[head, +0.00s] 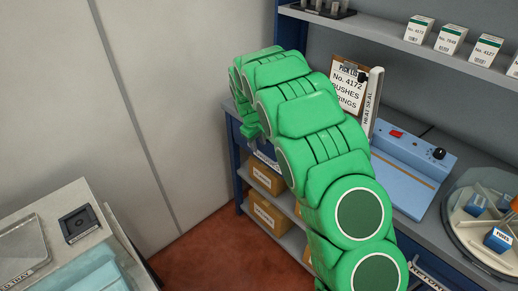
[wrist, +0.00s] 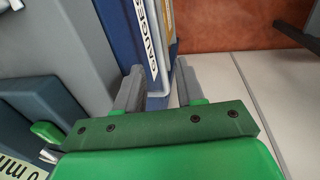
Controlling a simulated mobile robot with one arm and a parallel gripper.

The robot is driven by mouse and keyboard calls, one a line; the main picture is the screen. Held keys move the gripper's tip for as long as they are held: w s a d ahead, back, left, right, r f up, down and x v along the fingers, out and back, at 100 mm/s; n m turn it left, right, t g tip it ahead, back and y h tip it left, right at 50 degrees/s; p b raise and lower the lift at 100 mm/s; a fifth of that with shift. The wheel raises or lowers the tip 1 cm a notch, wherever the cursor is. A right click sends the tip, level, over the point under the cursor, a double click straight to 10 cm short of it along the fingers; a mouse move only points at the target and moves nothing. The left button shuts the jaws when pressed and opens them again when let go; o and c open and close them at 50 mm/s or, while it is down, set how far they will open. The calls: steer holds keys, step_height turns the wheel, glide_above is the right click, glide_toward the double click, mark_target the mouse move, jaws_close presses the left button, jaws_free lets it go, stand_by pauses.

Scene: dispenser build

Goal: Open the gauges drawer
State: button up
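The gauges drawer (wrist: 133,30) shows in the wrist view as a blue front with a white label, of which "AUGES" can be read. A pale bar-like handle (wrist: 161,88) stands out from its front. My gripper (wrist: 160,85) has its two grey fingers apart, one on each side of the handle; I see gaps, so it does not look clamped. In the head view, my green arm reaches to the left end of the bench. It hides most of the drawer front, and only a bit of blue and a label (head: 266,160) show beneath it.
Shelves under the bench hold cardboard boxes (head: 268,177). On the bench stand a blue heat sealer (head: 412,172), a clipboard (head: 350,88) and a round carousel (head: 470,235). A grey side table (head: 95,262) stands at lower left. Red-brown floor (head: 215,250) lies clear between.

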mark_target(259, 153)
steer(key=shift+w+d+f, duration=0.15)
steer(key=shift+f, duration=0.8)
steer(key=shift+w+d+f, duration=0.1)
steer(key=shift+f, duration=0.8)
jaws_close()
